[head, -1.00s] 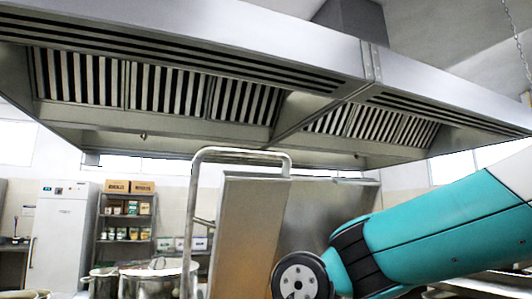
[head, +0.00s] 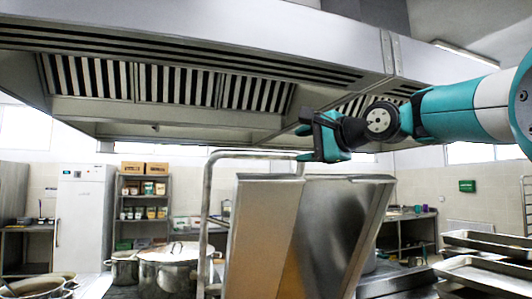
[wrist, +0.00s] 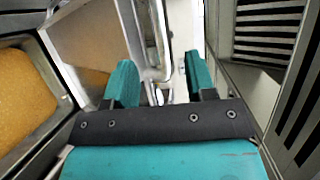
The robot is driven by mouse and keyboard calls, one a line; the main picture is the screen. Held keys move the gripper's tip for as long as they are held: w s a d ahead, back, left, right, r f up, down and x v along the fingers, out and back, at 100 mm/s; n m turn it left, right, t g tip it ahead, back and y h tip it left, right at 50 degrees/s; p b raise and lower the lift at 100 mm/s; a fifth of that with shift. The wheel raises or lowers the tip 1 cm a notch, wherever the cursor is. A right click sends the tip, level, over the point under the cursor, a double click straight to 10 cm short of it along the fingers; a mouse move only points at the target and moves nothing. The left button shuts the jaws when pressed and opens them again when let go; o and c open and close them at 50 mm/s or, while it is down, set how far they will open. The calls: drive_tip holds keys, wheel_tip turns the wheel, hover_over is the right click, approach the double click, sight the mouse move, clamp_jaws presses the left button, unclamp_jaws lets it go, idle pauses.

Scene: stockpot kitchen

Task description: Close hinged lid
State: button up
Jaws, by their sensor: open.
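The hinged lid (head: 264,235) is a large steel panel standing raised and nearly upright in the head view. Its tubular handle (head: 208,185) bends along the top and down the left side. My gripper (head: 313,146) is at the top right of the lid, by the end of the handle's top bar. In the wrist view, my open gripper (wrist: 160,82) has its two teal fingers apart, and the metal handle bar (wrist: 150,40) shows beyond and between them. I cannot tell whether the fingers touch the bar. The lid's hinge is not visible.
A large exhaust hood (head: 200,90) hangs just above my arm. Steel pots (head: 165,268) stand at the lower left, before a shelf rack (head: 144,205) and a white fridge (head: 82,225). Metal trays (head: 485,270) lie at the lower right.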

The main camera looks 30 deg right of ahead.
sight(270, 155)
drive_tip(key=p+x, duration=0.4)
drive_tip(key=x, duration=0.9)
drive_tip(key=shift+f, duration=0.1)
clamp_jaws()
